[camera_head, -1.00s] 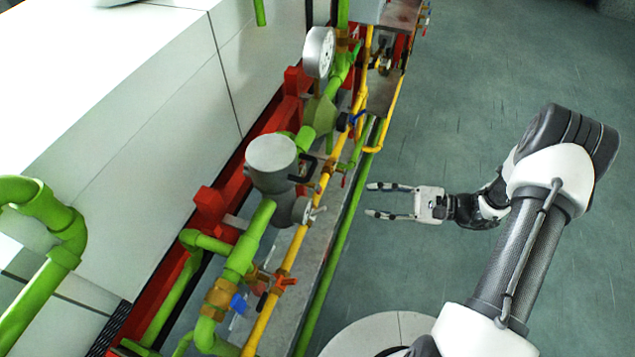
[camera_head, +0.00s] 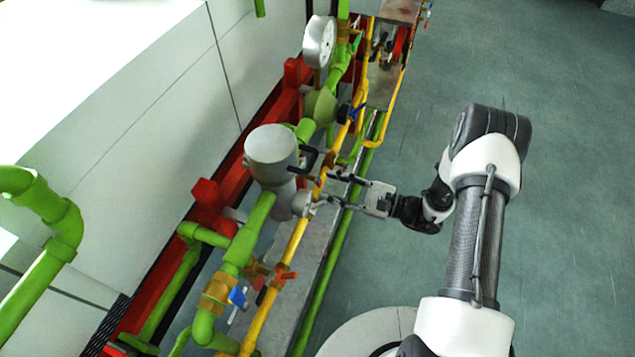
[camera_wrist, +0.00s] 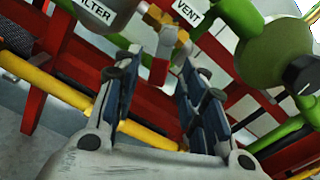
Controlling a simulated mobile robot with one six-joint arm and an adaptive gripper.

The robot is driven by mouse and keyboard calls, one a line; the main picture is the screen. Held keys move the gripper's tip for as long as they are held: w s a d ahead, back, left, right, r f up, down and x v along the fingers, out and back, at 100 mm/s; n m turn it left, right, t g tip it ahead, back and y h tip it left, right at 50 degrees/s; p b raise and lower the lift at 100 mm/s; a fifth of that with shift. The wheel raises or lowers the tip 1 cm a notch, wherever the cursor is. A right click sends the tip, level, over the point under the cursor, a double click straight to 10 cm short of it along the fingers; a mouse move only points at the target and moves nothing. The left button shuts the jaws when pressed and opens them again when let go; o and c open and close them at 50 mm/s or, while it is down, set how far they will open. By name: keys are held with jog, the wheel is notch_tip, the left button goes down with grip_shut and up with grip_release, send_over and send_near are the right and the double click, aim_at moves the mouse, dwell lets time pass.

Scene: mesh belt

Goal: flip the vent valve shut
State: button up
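The vent valve (camera_wrist: 168,38) shows in the wrist view as a brass fitting beside a white label reading VENT (camera_wrist: 188,12). Its short red handle (camera_wrist: 159,72) points down in the picture, between the two finger tips as seen from the wrist. In the head view I cannot clearly make out this valve around the fingers. My gripper (camera_head: 322,186) is open, its fingers reaching over the yellow pipe beside the grey filter body. It also shows in the wrist view (camera_wrist: 163,68), with a wide gap between the fingers. I cannot tell whether either finger touches the handle.
The yellow pipe (camera_head: 284,262) and green pipe (camera_head: 322,290) run alongside. A grey filter body (camera_head: 272,152) and a round gauge (camera_head: 320,42) stand close. An orange-red handle (camera_head: 287,275) and blue handles (camera_head: 238,297) sit on other valves. Open floor (camera_head: 570,180) lies right.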

aim_at(321, 183)
jog(key=shift+b+x, duration=0.3)
jog(key=shift+x, duration=2.05)
grip_shut()
